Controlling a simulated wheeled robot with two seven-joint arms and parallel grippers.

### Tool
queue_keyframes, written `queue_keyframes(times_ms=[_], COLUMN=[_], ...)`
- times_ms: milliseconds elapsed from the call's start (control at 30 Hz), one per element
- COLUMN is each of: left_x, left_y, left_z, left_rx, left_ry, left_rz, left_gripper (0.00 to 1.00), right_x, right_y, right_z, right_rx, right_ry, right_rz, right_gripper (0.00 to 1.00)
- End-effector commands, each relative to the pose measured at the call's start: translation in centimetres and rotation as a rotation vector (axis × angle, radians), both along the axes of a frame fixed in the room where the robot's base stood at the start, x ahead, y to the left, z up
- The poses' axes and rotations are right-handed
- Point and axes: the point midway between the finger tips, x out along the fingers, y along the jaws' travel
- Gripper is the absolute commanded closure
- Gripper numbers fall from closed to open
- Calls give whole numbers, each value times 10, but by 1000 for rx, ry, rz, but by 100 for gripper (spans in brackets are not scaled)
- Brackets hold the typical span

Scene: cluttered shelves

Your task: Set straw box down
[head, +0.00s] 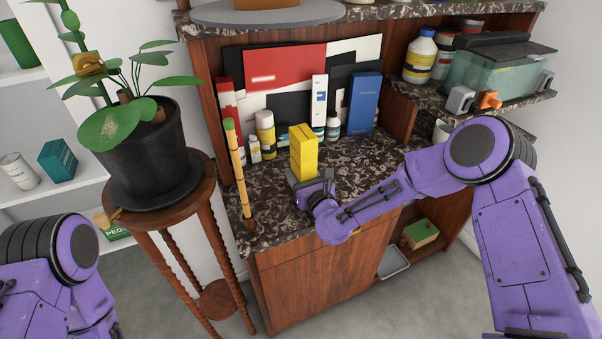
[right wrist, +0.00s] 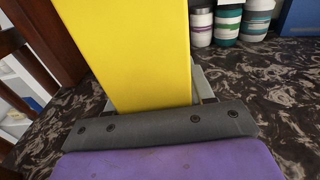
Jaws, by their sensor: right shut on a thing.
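The straw box appears to be the plain yellow upright box (head: 303,152) over the dark marbled counter (head: 358,155). My right gripper (head: 304,183) is shut on its lower part, from the front. In the right wrist view the yellow box (right wrist: 135,50) rises from between the fingers, leaning slightly in the picture. Its lower end is hidden by the gripper, so I cannot tell whether it touches the counter. My left arm shows at the lower left of the head view, but its gripper is out of the picture.
A bamboo-like stick (head: 238,172) stands left of the box. Behind are a yellow-labelled bottle (head: 265,134), a white box (head: 319,103) and a blue box (head: 363,103). The counter to the right is partly clear. A potted plant (head: 140,150) stands on a stool at left.

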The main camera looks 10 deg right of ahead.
Motion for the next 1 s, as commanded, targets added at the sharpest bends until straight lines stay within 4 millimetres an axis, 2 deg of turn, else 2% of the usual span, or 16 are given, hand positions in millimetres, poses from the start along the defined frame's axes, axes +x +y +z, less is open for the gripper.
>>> queue_keyframes(times_ms=[133, 167, 200, 233, 600, 667, 1000], left_x=[0, 0, 0, 0, 0, 0, 0], left_y=[0, 0, 0, 0, 0, 0, 0], left_z=[-6, -4, -4, -4, -1, -7, -32], left_rx=[0, 0, 0, 0, 0, 0, 0], left_ry=[0, 0, 0, 0, 0, 0, 0], left_rz=[0, 0, 0, 0, 0, 0, 0], left_gripper=[0, 0, 0, 0, 0, 0, 0], right_x=[0, 0, 0, 0, -4, -14, -96], right_y=[0, 0, 0, 0, -1, -3, -19], right_z=[-5, -4, -3, -3, 0, -3, 1], right_rx=[0, 0, -1, -1, 1, 1, 4], right_ry=[0, 0, 0, 0, 1, 3, 2], right_rz=[0, 0, 0, 0, 0, 0, -1], right_gripper=[80, 42, 28, 22, 22, 22, 22])
